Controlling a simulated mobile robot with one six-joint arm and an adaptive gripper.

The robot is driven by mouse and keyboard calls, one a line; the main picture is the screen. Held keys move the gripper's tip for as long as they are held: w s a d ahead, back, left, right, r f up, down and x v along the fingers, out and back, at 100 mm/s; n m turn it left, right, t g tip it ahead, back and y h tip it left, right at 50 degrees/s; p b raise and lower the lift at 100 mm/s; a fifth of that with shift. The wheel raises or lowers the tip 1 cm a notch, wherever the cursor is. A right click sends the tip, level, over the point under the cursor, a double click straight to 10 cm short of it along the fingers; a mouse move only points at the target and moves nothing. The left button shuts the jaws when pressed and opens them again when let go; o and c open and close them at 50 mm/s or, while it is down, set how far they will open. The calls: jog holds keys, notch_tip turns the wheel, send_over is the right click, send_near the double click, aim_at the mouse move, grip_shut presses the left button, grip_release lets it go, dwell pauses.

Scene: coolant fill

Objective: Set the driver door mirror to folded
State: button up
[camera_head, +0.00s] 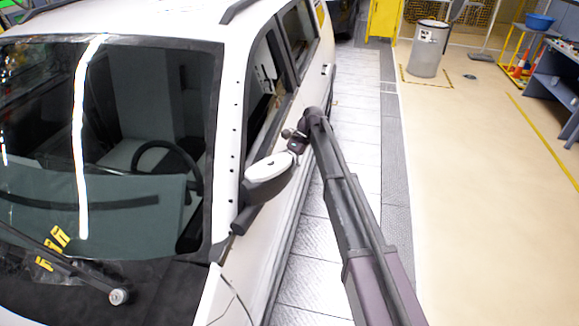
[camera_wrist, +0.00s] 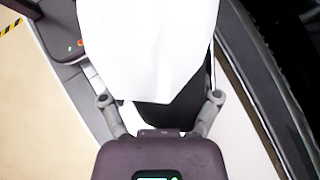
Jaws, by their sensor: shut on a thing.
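The driver door mirror (camera_head: 266,170) has a white housing on a dark base at the front of the car's side window. In the head view it stands out from the door and slants toward the car's rear. My gripper (camera_head: 295,146) is at the outer end of the mirror. In the wrist view the white mirror housing (camera_wrist: 150,45) fills the middle, with a dark underside. My gripper (camera_wrist: 161,99) has one finger on each side of the housing and is shut on it. The exact finger contact is partly hidden in the head view.
The white car (camera_head: 135,18) fills the left, with its dark windshield and side windows close to my arm. A metal floor strip (camera_head: 346,130) runs beside it. A grey bin (camera_head: 427,50) and a dark workbench (camera_head: 556,75) stand farther right. The beige floor between is open.

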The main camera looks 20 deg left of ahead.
jog(key=shift+s+f, duration=0.1)
jog(key=shift+s, duration=0.05)
jog(key=o, duration=1.1)
jog(key=shift+o, duration=0.2)
jog(key=shift+a, duration=0.2)
